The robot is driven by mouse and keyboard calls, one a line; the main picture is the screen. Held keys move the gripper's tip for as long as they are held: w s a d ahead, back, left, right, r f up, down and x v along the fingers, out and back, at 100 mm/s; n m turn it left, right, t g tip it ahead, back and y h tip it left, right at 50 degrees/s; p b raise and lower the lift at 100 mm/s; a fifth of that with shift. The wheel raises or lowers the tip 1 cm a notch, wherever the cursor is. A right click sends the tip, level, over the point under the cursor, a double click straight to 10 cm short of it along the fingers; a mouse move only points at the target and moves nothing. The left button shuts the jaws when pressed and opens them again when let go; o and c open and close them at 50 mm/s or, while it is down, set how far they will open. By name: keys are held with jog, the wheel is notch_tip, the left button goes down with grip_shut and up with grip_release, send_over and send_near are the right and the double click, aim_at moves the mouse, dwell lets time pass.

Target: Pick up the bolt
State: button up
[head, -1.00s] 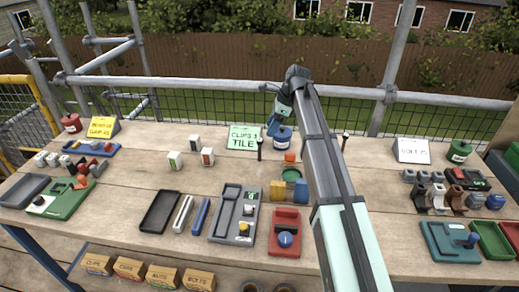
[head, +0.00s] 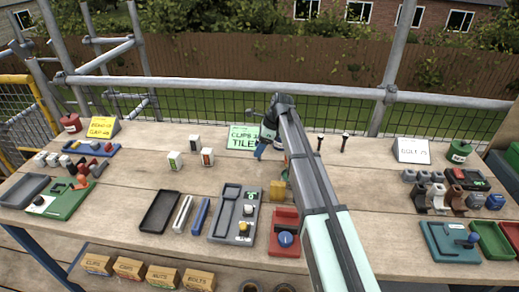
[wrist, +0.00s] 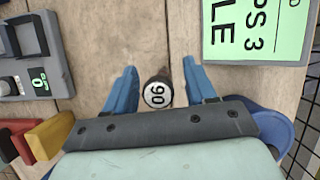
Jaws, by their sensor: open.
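A bolt (wrist: 158,92) stands upright on the planks in the wrist view. I see its round white top, marked 90 or 06, inside a dark rim. My gripper (wrist: 160,74) is open, with one blue finger on each side of the bolt and a gap on both sides. In the head view my gripper (head: 264,146) is low over the bench before the green card, and this bolt is hidden behind it. Two similar dark-headed bolts, one nearer (head: 320,142) and one farther right (head: 345,139), stand right of my arm.
The green card (wrist: 255,30) stands close to the right finger in the wrist view. A blue pot (wrist: 268,118) is at lower right. Red (wrist: 17,140) and yellow (wrist: 48,135) blocks and a grey tray (wrist: 12,92) lie left. Bare planks surround the bolt.

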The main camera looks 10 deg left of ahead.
jog(key=shift+x, duration=0.85)
jog(key=shift+c, duration=0.4)
grip_shut()
